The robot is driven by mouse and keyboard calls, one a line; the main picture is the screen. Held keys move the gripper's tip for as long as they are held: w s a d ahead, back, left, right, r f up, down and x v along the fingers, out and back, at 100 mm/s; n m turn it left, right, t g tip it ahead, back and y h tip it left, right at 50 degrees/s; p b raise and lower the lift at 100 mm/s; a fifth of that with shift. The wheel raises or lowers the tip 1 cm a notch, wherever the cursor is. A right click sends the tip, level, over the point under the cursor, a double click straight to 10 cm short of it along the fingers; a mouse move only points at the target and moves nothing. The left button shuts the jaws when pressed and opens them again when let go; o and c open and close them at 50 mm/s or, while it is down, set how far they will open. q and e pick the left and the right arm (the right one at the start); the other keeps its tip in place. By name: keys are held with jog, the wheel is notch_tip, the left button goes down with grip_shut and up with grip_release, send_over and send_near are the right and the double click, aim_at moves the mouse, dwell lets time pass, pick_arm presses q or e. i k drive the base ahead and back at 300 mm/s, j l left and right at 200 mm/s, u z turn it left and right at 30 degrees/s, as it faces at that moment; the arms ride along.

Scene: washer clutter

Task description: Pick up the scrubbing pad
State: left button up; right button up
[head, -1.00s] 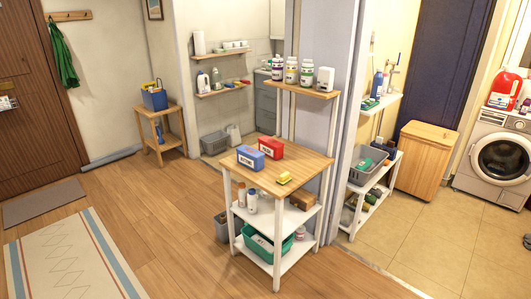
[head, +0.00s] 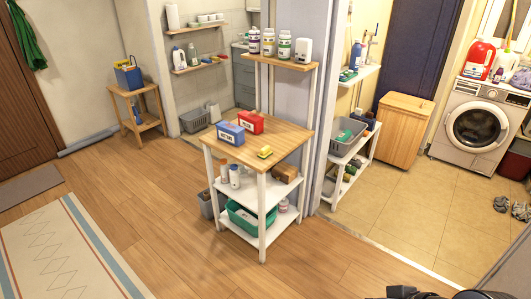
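A small yellow pad with a darker side, which looks like the scrubbing pad (head: 265,152), lies on the wooden top of the white-legged shelf stand (head: 279,139). It is near the front right of that top, apart from the boxes. Dark parts that look like my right arm and gripper (head: 405,292) show at the bottom right edge, far from the pad. Their fingers cannot be made out. My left gripper is not in view.
A blue box (head: 231,133) and a red box (head: 250,123) stand behind the pad. A raised shelf (head: 281,62) with bottles rises at the back of the stand. A grey wall end stands behind it.

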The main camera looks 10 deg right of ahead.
aim_at(266, 152)
jog(key=i+j, duration=0.2)
jog(key=i, duration=0.5)
jog(key=i+j+u, duration=0.1)
jog(key=i, duration=0.6)
jog(key=i+j, duration=0.25)
jog(key=i, duration=0.45)
